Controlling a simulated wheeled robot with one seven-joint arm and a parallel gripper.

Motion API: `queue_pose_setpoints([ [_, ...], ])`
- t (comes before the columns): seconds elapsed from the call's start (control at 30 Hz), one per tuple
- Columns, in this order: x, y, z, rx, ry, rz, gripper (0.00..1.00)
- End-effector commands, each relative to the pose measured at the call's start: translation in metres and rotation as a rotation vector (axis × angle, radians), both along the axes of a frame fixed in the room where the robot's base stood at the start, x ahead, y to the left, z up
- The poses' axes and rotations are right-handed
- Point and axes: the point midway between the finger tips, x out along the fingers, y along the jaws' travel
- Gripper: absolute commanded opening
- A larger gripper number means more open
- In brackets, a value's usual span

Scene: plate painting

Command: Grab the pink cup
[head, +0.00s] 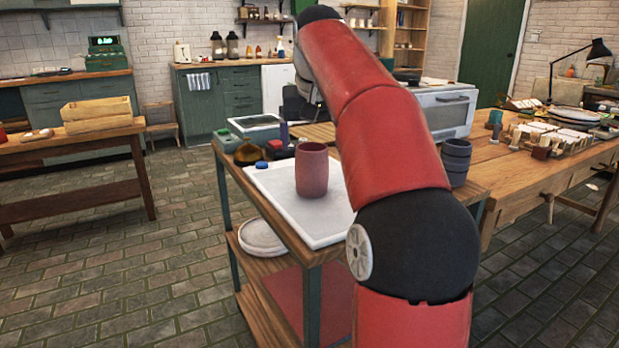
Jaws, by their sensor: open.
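The pink cup (311,172) is a tall, plain, dusky-pink cylinder. It stands upright on a white board (290,218) on top of a wooden cart (272,249). My red and black arm rises from the lower right of the head view and passes just right of the cup. It hides the right part of the board and cart. I cannot make out my gripper in this view. Nothing is seen touching the cup.
Blue lids (261,164), a dark bowl (248,153) and a green box (254,125) sit behind the cup. A dark blue stacked pot (456,161) stands right of my arm. A round plate (262,238) lies on the lower shelf. Floor on the left is clear.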

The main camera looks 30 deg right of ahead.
Motion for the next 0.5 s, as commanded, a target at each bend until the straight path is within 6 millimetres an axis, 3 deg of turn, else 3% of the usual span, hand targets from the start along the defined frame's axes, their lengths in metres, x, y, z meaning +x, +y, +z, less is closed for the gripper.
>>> queue_pose_setpoints([
  [0.03,0.001,-0.002,-0.012,0.001,0.003,-0.001,0.87],
  [0.2,0.008,-0.004,-0.029,0.001,0.001,-0.001,0.87],
  [0.5,0.010,-0.004,-0.031,0.000,0.000,-0.001,0.85],
])
